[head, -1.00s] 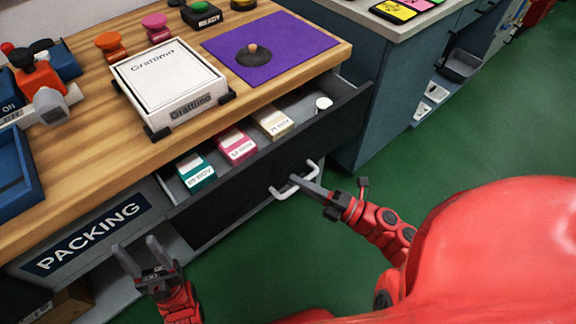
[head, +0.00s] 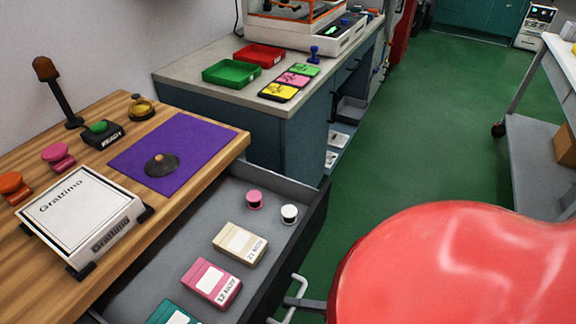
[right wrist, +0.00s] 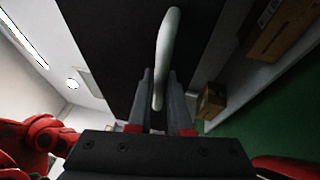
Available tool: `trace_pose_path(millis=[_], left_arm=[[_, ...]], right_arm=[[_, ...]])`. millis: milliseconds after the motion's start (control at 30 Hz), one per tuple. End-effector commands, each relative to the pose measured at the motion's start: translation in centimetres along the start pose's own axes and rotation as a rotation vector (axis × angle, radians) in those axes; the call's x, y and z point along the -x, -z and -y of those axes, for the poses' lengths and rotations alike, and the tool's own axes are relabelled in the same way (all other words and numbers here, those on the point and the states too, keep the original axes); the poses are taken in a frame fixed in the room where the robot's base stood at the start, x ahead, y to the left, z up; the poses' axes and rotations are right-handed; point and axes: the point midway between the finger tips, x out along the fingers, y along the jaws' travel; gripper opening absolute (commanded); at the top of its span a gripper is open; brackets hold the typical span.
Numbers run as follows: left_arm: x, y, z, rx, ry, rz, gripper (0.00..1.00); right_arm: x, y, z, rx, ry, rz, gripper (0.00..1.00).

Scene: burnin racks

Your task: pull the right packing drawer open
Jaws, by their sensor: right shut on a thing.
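The right packing drawer (head: 228,200) stands well open under the wooden bench top. Inside it lie a cream box (head: 240,243), a pink box (head: 211,283), a green box (head: 172,313) and two small round pieces, one pink (head: 254,199) and one white (head: 289,213). My right gripper (head: 306,303) is at the drawer's white handle (head: 292,298), mostly hidden by my red body in the head view. In the right wrist view the handle (right wrist: 166,60) runs between the two fingers of my right gripper (right wrist: 160,80), which is shut on it. My left gripper is out of the head view.
A counter (head: 270,90) with red and green trays stands behind the drawer. Green floor (head: 400,150) is clear to the right, up to a grey shelf unit (head: 535,165).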

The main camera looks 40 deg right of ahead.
Motion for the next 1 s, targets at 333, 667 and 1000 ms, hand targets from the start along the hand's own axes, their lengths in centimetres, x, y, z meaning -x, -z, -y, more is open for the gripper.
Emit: trace_pose_path(millis=[333, 667, 1000], left_arm=[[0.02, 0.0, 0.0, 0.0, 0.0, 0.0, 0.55], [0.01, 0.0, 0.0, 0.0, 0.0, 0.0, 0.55], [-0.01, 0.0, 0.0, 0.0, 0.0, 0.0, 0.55]], right_arm=[[0.03, -0.03, 0.06, 0.0, 0.002, 0.001, 0.24], [0.0, -0.02, 0.03, 0.0, 0.001, 0.0, 0.47], [0.23, -0.06, 0.04, 0.0, 0.002, 0.001, 0.47]])
